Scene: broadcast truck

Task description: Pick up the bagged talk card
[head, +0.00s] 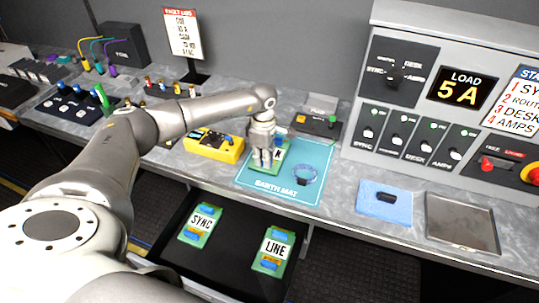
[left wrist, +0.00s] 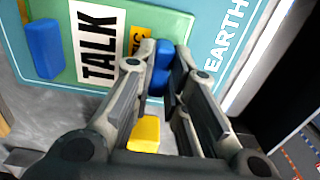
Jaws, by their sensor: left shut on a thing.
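The talk card is a green board with a white TALK label and blue blocks. In the head view the card (head: 281,153) is at the earth mat (head: 258,171), partly hidden by my left gripper (head: 265,161). In the left wrist view the card (left wrist: 99,42) shows its label clearly. There my left gripper (left wrist: 168,85) is closed around the blue block at the card's edge. I cannot tell whether the card is lifted off the mat, nor make out the bag clearly. My right gripper is not in view.
A blue wrist strap (head: 306,176) lies on the mat. A yellow meter (head: 213,145) sits left of it. An open drawer (head: 233,243) below holds the SYNC card (head: 200,224) and LINE card (head: 273,250). A blue pad (head: 385,211) and metal tray (head: 462,230) are at right.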

